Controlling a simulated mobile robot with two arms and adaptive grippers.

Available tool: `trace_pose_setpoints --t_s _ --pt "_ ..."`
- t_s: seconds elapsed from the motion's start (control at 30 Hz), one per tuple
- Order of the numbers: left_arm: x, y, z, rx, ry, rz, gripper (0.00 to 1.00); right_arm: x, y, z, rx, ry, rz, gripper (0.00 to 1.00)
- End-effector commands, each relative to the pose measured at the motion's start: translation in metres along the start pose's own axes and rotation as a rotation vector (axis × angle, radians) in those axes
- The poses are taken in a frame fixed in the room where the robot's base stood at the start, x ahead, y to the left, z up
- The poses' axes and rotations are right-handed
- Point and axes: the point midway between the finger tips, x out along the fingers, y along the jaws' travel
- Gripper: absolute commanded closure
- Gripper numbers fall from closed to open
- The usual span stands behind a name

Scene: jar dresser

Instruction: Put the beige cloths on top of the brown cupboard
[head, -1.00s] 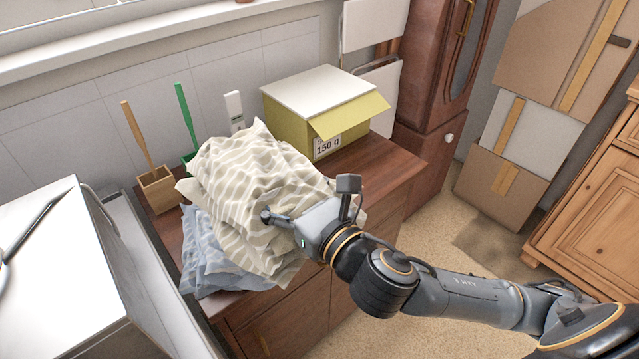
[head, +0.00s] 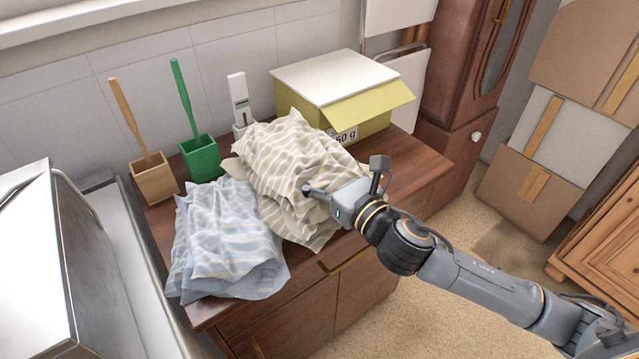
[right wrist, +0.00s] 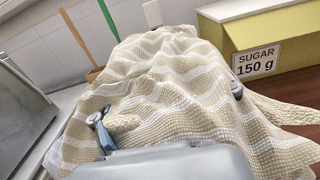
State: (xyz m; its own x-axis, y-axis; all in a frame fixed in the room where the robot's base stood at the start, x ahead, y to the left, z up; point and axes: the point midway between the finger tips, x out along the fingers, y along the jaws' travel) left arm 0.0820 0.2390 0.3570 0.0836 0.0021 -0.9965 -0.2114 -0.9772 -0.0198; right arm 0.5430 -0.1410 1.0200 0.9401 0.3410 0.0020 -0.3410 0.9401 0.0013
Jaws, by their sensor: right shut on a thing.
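A beige cloth with white stripes (head: 290,165) is bunched over the top of the brown cupboard (head: 405,170), and fills the right wrist view (right wrist: 165,85). My right gripper (head: 318,200) is shut on the cloth's front right side; its fingers also show in the right wrist view (right wrist: 168,105). A second, blue-grey striped cloth (head: 222,240) lies crumpled on the cupboard's left front, partly hanging over the edge. Only one beige cloth shows. My left gripper is not in view.
A yellow sugar box (head: 335,95) with a white lid stands behind on the cupboard. A green holder (head: 200,158), a wooden holder (head: 154,180) and a white holder (head: 240,100) stand along the wall. A metallic appliance (head: 40,265) is at left. The cupboard's right end is bare.

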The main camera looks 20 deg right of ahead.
Motion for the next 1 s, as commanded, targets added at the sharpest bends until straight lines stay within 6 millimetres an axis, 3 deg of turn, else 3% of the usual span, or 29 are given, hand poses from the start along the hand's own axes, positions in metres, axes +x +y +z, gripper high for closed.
trace_pose_setpoints --t_s 0.2,0.37,0.53,0.97,1.0 --pt "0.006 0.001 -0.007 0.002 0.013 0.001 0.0 0.017 -0.016 -0.027 -0.001 -0.005 -0.001 0.73" --pt "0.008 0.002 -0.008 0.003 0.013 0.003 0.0 0.023 -0.021 -0.037 0.0 -0.004 -0.001 0.74" --pt "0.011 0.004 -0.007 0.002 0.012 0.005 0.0 0.023 -0.022 -0.062 0.004 -0.002 -0.001 0.74" --pt "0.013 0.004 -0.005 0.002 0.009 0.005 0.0 0.023 -0.022 -0.07 -0.002 -0.005 -0.001 0.74" --pt "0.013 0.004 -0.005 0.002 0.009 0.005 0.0 0.022 -0.022 -0.071 -0.002 -0.001 -0.001 0.21"
